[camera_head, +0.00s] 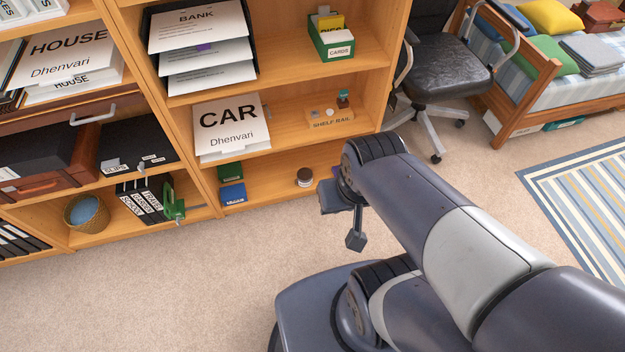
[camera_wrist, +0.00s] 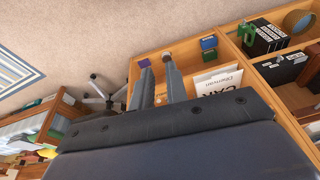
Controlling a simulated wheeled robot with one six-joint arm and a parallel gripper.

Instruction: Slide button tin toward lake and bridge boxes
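A small round dark tin with a pale lid (camera_head: 304,177), which looks like the button tin, stands on the bottom shelf. It also shows in the wrist view (camera_wrist: 167,56), just beyond one fingertip. To its left are a green box (camera_head: 230,171) and, in front of that, a blue box (camera_head: 233,194); their labels are too small to read, so I cannot tell which is lake or bridge. The wrist view shows the blue box (camera_wrist: 209,42) and the green box (camera_wrist: 210,55) too. My gripper (camera_wrist: 157,64) is open and empty, in front of and right of the tin.
A small purple thing (camera_head: 335,170) is partly hidden behind my gripper. The shelf between tin and boxes is clear. A wooden upright (camera_head: 205,190) stands left of the boxes. The shelf above holds CAR papers (camera_head: 232,128). An office chair (camera_head: 440,75) stands to the right.

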